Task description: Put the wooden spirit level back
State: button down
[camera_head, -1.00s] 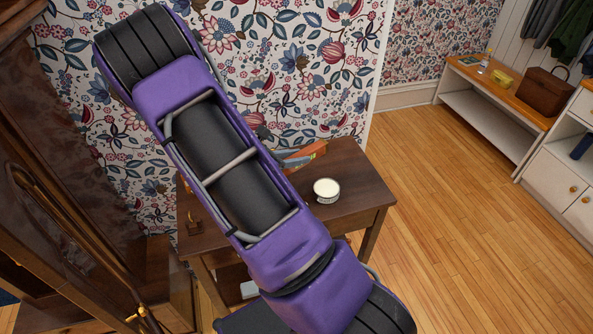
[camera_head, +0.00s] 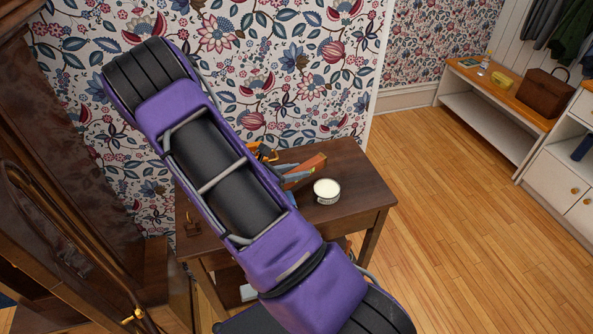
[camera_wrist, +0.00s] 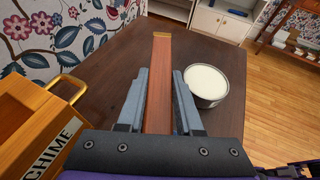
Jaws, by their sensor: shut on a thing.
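The wooden spirit level is a long reddish-brown bar with a brass-coloured end (camera_wrist: 161,60), pointing away from me over the dark table in the wrist view. My gripper (camera_wrist: 161,78) is shut on it, one grey finger on each side. In the head view the level (camera_head: 308,166) shows beyond my purple arm, with part of my gripper (camera_head: 288,172) beside it. The arm hides the rest. Whether the level touches the tabletop I cannot tell.
The dark wooden table (camera_head: 352,187) carries an open round tin (camera_head: 326,191), close to my right finger in the wrist view. A wooden box marked CHIME (camera_wrist: 38,125) with a brass handle is at left. A small brass padlock (camera_head: 192,226) lies at the table's left. Patterned wall (camera_head: 290,75) stands behind.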

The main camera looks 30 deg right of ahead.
jog(key=c, duration=0.6)
grip_release()
jog(key=shift+r, duration=0.2)
jog(key=p+v, duration=0.1)
jog(key=v, duration=1.1)
jog(key=shift+a+r, duration=0.1)
jog(key=shift+r, duration=0.15)
